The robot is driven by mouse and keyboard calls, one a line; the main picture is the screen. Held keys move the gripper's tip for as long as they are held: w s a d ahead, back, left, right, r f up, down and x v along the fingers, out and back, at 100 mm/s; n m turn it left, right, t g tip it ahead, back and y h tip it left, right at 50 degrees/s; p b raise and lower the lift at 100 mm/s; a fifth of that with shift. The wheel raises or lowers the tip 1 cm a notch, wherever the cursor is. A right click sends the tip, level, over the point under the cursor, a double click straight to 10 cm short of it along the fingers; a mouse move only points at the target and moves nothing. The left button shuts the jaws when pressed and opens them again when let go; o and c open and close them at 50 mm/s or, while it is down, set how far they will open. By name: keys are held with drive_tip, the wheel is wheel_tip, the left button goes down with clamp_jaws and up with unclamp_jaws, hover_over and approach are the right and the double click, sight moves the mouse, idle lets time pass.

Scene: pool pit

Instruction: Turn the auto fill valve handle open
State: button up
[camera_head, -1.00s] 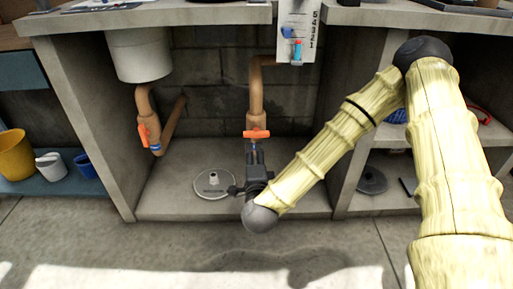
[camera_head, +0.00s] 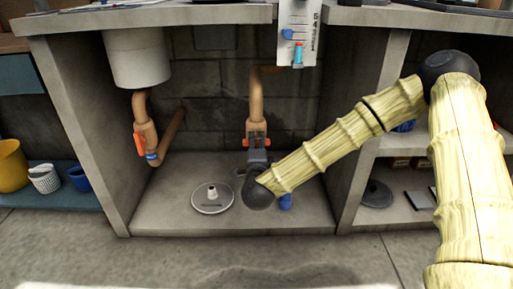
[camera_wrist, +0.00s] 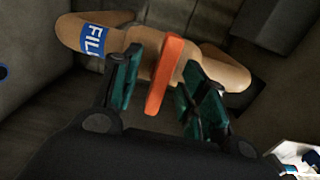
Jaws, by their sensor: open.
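The orange fill valve handle (camera_wrist: 170,75) sits on a tan pipe (camera_wrist: 215,68) with a blue label reading "FILL" (camera_wrist: 92,40). In the wrist view, my gripper (camera_wrist: 160,68) is open with one finger on each side of the handle. There is a gap at the left finger; the right finger is close, and I cannot tell if it touches. The handle runs lengthwise between the fingers.
A second tan pipe with an orange handle (camera_head: 139,144) hangs under a white cylinder (camera_head: 136,57) at left. A pale disc (camera_head: 212,199) lies on the cabinet floor. A white panel with blue sliders (camera_head: 298,30) hangs above. Concrete side walls bound the bay.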

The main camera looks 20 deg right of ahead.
drive_tip(key=shift+w+d, duration=0.15)
drive_tip(key=shift+w, duration=0.4)
clamp_jaws()
